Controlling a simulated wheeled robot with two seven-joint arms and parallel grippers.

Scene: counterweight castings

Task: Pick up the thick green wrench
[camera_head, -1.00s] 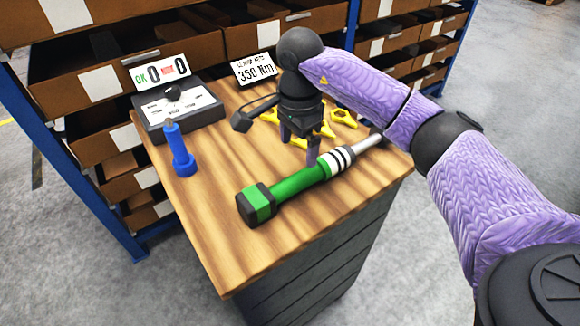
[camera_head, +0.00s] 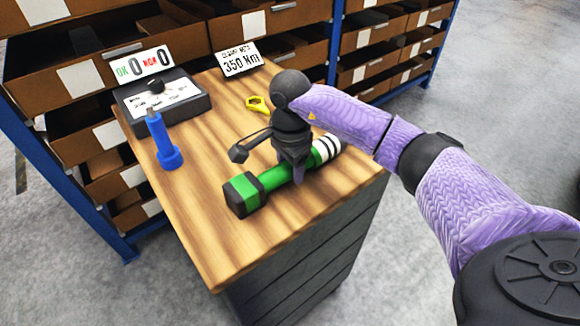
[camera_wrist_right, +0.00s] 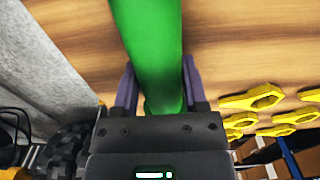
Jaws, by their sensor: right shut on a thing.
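The thick green wrench (camera_head: 275,178) lies on the wooden tabletop, with a black and green block at its near left end and white and black bands toward its far right end. My right gripper (camera_head: 298,178) reaches down over the wrench from above and is shut on its green shaft. In the right wrist view the green shaft (camera_wrist_right: 155,50) runs between the two purple fingers (camera_wrist_right: 160,90). My left gripper is not in view.
A blue tool (camera_head: 163,142) stands upright on the table (camera_head: 215,240) near a dark counter box (camera_head: 165,100). A 350 Nm sign (camera_head: 240,58) stands at the back. Yellow wrench heads (camera_wrist_right: 265,97) lie beside the green wrench. Shelves with bins (camera_head: 270,20) stand behind.

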